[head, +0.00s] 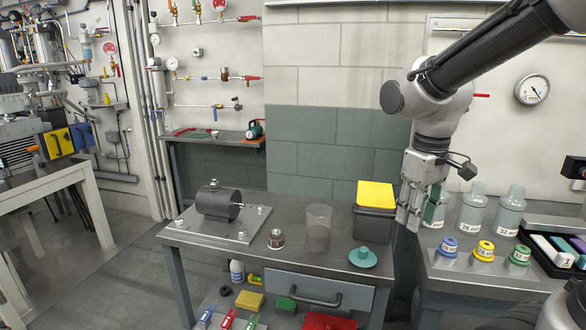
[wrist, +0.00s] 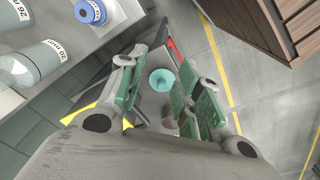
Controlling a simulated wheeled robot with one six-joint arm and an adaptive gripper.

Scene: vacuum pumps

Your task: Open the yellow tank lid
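A teal knobbed disc (head: 363,258), a clear beaker (head: 318,228), a small metal part (head: 276,239) and a dark pump (head: 218,202) stand on the middle bench. Labelled bottles (head: 472,208) and coloured rings (head: 484,251) stand on the right bench, close to my gripper.

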